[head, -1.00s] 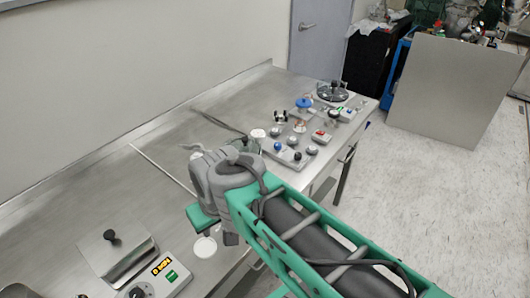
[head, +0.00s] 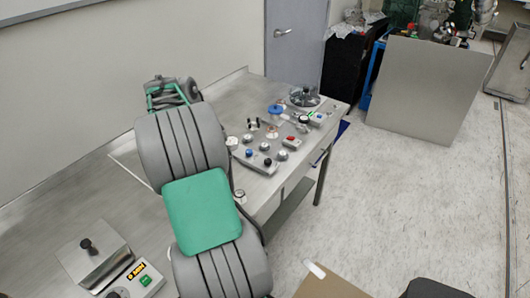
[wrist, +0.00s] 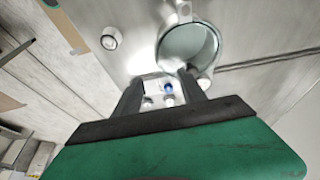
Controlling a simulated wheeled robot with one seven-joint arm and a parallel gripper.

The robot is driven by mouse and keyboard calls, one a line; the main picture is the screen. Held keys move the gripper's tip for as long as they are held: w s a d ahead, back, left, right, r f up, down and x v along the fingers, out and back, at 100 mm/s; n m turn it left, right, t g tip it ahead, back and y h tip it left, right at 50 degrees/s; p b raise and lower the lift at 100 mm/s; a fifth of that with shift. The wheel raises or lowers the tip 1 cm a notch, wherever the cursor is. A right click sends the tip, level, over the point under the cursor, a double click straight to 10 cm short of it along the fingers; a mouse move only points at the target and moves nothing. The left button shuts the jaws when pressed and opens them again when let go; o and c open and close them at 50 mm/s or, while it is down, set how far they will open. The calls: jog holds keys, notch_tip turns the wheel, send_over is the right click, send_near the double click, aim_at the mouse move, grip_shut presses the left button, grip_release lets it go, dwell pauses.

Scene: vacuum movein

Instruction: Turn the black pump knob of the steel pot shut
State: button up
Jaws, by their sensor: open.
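In the head view a low steel panel (head: 255,158) carries a blue knob (head: 249,153), a black knob (head: 268,161) and small gauges. I cannot tell for sure whether this black knob is the pump knob. In the wrist view my gripper (wrist: 160,77) is open, with nothing between its dark fingers. A round, grey-walled steel pot (wrist: 188,42) lies just beyond the right finger. The blue knob (wrist: 168,87) shows between the fingers, farther off. No black knob is clear there. In the head view my arm hides the nearby bench and the fingers.
A glass-lidded round vessel (head: 305,98) and small devices stand at the bench's far end. A lidded steel box (head: 92,255) and a grey control box (head: 135,280) are at near left.

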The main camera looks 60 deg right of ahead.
aim_at(269, 160)
jog(key=s+d+f+m+g, duration=0.1)
jog(key=s+d+f+m, duration=0.15)
jog(key=s+d, duration=0.3)
jog(key=s+d+f+m+g, duration=0.1)
jog(key=s+d+f+m, duration=0.1)
jog(key=s+d+m, duration=0.3)
jog(key=shift+n, duration=0.45)
jog(key=x, duration=0.2)
jog(key=p+x, duration=0.1)
jog(key=x, duration=0.2)
jog(key=w+d+p+x, duration=0.1)
jog(key=x, duration=0.2)
jog(key=shift+c, duration=0.6)
jog(key=shift+y, duration=0.3)
grip_shut()
